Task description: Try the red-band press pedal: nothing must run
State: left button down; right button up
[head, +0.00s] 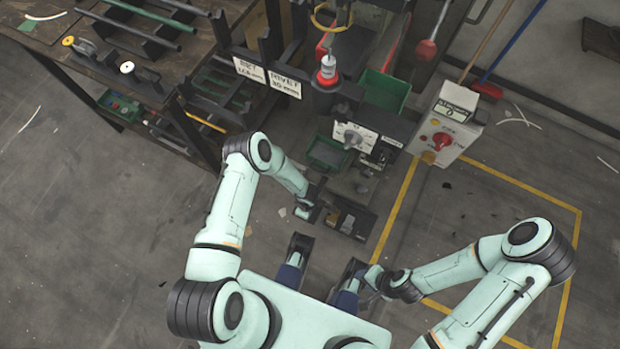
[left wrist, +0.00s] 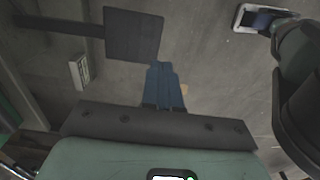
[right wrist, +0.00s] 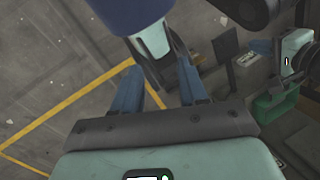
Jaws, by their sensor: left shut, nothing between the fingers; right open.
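The press with the red band (head: 327,77) stands at the top middle of the head view. A dark low pedal unit (head: 352,219) with a pale label lies on the floor below it. My left gripper (head: 310,211) is shut and empty, low beside the pedal unit. In the left wrist view its blue fingertips (left wrist: 162,68) point at a dark square plate (left wrist: 134,36) on a bar; contact cannot be told. My right gripper (head: 367,284) is open and empty, at the lower middle; its spread fingers show in the right wrist view (right wrist: 158,88).
A grey switch box (head: 446,130) with a red knob stands right of the press. Green bins (head: 328,153) sit near the press base. A workbench (head: 70,45) fills the upper left. Yellow floor lines (head: 520,186) mark an open area at right.

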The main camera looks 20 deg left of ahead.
pick_arm(q)
jog(key=shift+s, duration=0.1)
pick_arm(e)
jog(key=shift+s, duration=0.1)
pick_arm(q)
notch_tip(320, 180, down, 13)
jog(key=b, duration=0.7)
jog(key=shift+r, duration=0.15)
jog(key=shift+f+b, duration=0.45)
jog(key=shift+f, duration=0.15)
pick_arm(e)
jog(key=w+d+f+t+h, duration=0.1)
jog(key=w+d+f+t, duration=0.2)
jog(key=w+f, duration=0.6)
jog(key=shift+w+d+f+m+h, duration=0.15)
jog(key=shift+w+d+m+h, duration=0.2)
jog(key=shift+w+d, duration=0.6)
jog(key=shift+s+d, duration=0.25)
jog(key=shift+s, duration=0.05)
